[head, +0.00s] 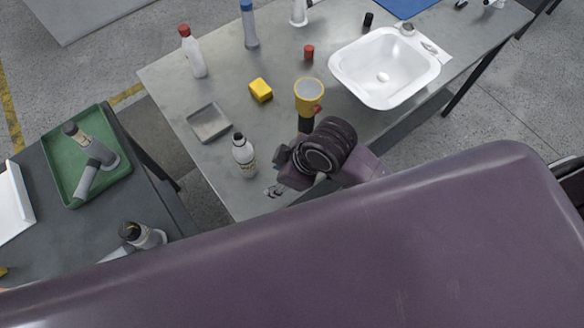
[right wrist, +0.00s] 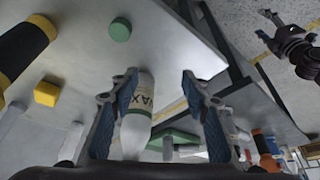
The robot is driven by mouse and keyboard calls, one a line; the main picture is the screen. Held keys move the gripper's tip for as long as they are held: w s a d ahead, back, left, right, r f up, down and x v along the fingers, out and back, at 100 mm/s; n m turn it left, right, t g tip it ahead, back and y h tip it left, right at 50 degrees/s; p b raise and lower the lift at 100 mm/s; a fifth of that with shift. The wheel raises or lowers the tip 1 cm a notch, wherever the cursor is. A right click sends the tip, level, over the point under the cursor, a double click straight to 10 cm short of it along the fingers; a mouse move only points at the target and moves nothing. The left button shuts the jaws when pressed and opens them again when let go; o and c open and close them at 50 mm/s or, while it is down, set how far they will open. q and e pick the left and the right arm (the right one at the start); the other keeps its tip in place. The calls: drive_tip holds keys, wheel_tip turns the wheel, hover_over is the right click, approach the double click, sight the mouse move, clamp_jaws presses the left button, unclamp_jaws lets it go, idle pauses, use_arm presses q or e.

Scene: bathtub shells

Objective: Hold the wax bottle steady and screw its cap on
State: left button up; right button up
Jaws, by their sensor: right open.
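The wax bottle (head: 244,158) is white with a label and stands upright near the left edge of the metal table, its top dark in the head view. It also shows in the right wrist view (right wrist: 136,120), where its label reads WAX. My right gripper (head: 274,190) is open, just right of and nearer than the bottle. In the right wrist view its two blue-padded fingers (right wrist: 160,85) are apart, with the bottle showing between them, closer to the left finger. A green cap (right wrist: 120,29) lies on the table. My left gripper (right wrist: 266,26) shows small in the right wrist view, fingers apart and empty.
A grey tray (head: 208,123), a yellow block (head: 261,90), a yellow-and-black torch-like object (head: 308,92) and a red cap (head: 309,52) are around the bottle. A white sink (head: 372,88) is at right. A red-capped bottle (head: 193,52) stands behind. A green tray (head: 75,192) is on the left table.

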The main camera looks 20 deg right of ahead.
drive_tip(key=w+d+n+g+h, duration=0.1)
drive_tip(key=d+n, duration=0.1)
drive_tip(key=n, duration=0.1)
drive_tip(key=w+d+n+g+h, duration=0.1)
drive_tip(key=d+n, duration=0.1)
drive_tip(key=n, duration=0.2)
drive_tip(key=w+d+r+n+g+h, duration=0.1)
drive_tip(key=w+n, duration=0.1)
drive_tip(key=n, duration=0.2)
drive_tip(key=shift+d+r+h, duration=0.1)
drive_tip(key=shift+d+h, duration=0.3)
drive_tip(key=shift+f+p, duration=0.3)
drive_tip(key=shift+f, duration=1)
